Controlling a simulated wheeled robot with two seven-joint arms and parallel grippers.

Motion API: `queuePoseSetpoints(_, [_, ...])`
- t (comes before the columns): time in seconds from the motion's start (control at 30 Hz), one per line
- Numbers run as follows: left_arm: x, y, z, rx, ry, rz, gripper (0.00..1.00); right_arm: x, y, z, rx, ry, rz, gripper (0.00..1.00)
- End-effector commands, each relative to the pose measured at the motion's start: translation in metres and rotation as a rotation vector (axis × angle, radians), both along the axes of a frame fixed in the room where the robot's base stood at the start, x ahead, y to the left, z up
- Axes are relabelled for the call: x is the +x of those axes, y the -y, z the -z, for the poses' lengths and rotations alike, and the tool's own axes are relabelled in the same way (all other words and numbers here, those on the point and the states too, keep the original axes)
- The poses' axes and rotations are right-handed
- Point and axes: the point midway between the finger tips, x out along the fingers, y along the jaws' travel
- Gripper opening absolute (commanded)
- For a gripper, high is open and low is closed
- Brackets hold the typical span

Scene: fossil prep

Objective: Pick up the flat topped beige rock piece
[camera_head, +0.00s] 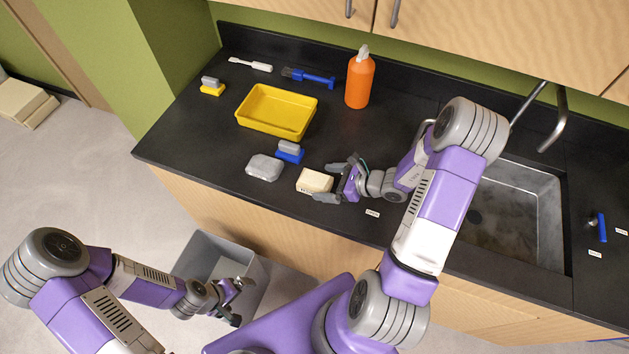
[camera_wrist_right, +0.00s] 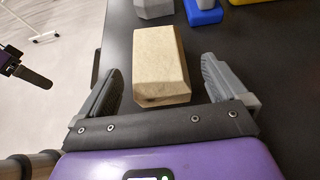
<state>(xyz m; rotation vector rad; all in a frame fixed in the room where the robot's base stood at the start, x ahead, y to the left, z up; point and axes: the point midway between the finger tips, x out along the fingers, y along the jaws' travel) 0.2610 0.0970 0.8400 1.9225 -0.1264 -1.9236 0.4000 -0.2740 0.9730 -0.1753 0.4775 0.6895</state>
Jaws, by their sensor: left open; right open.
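The flat topped beige rock piece (camera_head: 315,180) lies on the black counter near its front edge. In the right wrist view the beige rock piece (camera_wrist_right: 160,62) sits ahead of and partly between my fingers, with a gap on each side. My right gripper (camera_head: 332,182) is open around its near end and holds nothing; its two fingers also show in the right wrist view (camera_wrist_right: 170,85). My left gripper (camera_head: 240,301) is open and empty, low in front of the counter by the grey bin.
A grey rock (camera_head: 264,168) and a blue-and-grey brush (camera_head: 290,152) lie just left of the beige piece. A yellow tray (camera_head: 277,111), an orange bottle (camera_head: 360,78) and a yellow brush (camera_head: 212,87) stand farther back. A sink (camera_head: 515,215) is to the right; a grey bin (camera_head: 205,250) stands below.

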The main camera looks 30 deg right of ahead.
Motion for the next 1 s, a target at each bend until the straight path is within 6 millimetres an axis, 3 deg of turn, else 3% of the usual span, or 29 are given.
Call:
queuePoseSetpoints(0.2, [0.000, 0.000, 0.000, 0.000, 0.001, 0.000, 1.00, 0.017, -0.017, 0.012, 0.000, -0.001, -0.002, 0.99])
queuePoseSetpoints(0.47, [0.000, 0.000, 0.000, 0.000, 0.001, 0.000, 1.00, 0.019, -0.018, 0.013, -0.001, -0.001, -0.002, 0.99])
queuePoseSetpoints(1.0, [0.000, 0.000, 0.000, 0.000, 0.000, 0.000, 1.00, 0.019, -0.018, 0.013, -0.001, -0.002, -0.002, 0.16])
